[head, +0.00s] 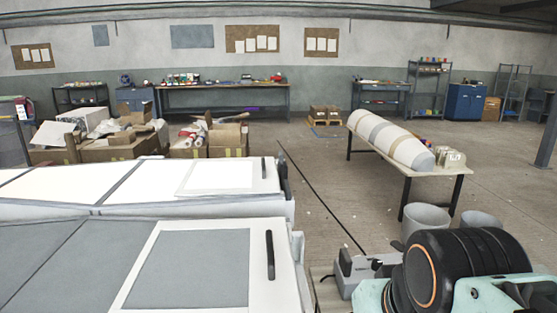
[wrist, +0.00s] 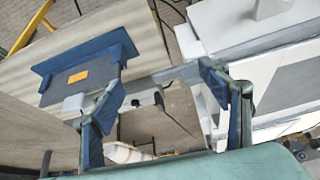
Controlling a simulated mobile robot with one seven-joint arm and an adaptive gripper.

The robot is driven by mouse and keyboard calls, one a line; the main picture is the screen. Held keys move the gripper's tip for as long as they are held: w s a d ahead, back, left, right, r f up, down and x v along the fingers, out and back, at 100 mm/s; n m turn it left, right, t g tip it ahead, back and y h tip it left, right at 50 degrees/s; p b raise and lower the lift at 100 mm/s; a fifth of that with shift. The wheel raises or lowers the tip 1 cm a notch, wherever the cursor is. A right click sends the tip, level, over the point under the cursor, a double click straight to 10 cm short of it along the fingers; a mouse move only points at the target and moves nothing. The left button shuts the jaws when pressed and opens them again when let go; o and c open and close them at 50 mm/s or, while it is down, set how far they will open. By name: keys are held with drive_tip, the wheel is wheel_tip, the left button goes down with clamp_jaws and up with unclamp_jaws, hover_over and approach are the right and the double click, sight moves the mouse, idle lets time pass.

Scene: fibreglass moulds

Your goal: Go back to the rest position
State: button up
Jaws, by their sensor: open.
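My gripper (wrist: 162,84) shows in the wrist view with its two blue-grey fingers spread wide apart. It is open, and nothing is held between the fingers. Behind the gap lie a wooden-looking surface and a small pale grey device with a dark spot (wrist: 146,98); how far they are from the fingers I cannot tell. In the head view my arm fills the lower right corner, with a black joint ringed in orange. The fingers cannot be made out there.
Large white moulds with grey panels (head: 190,265) fill the lower left. A grey device (head: 362,272) stands close beside my arm. A table (head: 440,174) with a striped rounded form is at right, bins (head: 426,217) below. A blue tray-like piece (wrist: 122,44) shows in the wrist view.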

wheel_tip(320, 180, up, 20)
drive_tip(key=p, duration=1.8)
